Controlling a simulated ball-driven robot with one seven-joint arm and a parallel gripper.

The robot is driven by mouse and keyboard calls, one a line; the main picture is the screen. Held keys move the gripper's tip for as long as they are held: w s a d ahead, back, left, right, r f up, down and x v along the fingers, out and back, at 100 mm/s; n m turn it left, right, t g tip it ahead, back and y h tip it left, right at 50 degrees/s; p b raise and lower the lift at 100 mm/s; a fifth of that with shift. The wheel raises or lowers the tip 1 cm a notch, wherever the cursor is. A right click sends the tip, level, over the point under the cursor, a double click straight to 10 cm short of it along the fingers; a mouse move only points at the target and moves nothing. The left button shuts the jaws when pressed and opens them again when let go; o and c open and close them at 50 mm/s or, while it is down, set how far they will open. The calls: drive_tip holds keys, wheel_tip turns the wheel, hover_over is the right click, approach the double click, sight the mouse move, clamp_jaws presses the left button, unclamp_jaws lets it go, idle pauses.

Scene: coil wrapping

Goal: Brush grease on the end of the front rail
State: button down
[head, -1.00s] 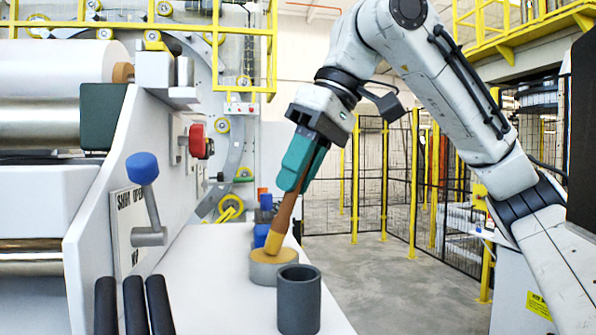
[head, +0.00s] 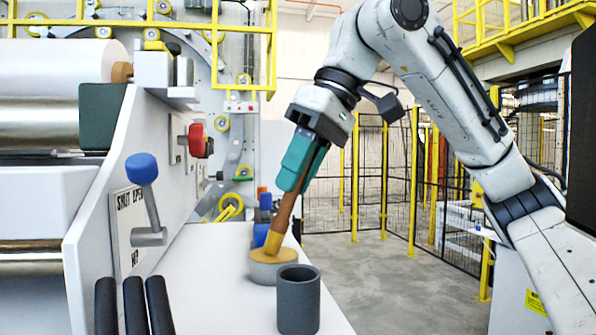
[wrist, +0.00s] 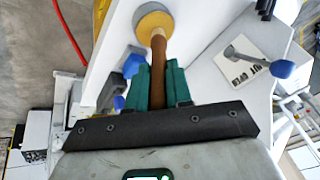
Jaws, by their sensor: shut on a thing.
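My gripper (head: 300,167), with teal fingers, is shut on the brown handle of a brush (head: 285,213). The brush is tilted, its yellowish head pointing down into a round grey tin of tan grease (head: 265,274) on the white ledge. The wrist view also shows my gripper (wrist: 158,82), the brush handle (wrist: 158,55) and the tin (wrist: 154,22) beyond it. The bristle tip is at the grease; how deep it sits is hidden. I cannot tell for certain which part is the front rail's end.
A dark grey cup (head: 299,302) stands just in front of the tin. Blue-topped items (head: 262,233) stand behind it. A blue-knobbed lever (head: 143,170), a red knob (head: 196,140) and black handles (head: 133,305) are to the left. The white ledge (head: 205,270) is clear left of the tin.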

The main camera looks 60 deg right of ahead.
drive_tip(key=shift+r+p, duration=3.3)
drive_tip(key=shift+r, duration=0.2)
wheel_tip(320, 180, down, 3)
drive_tip(key=b, duration=0.2)
drive_tip(key=shift+b, duration=0.4)
drive_tip(key=shift+r, duration=0.2)
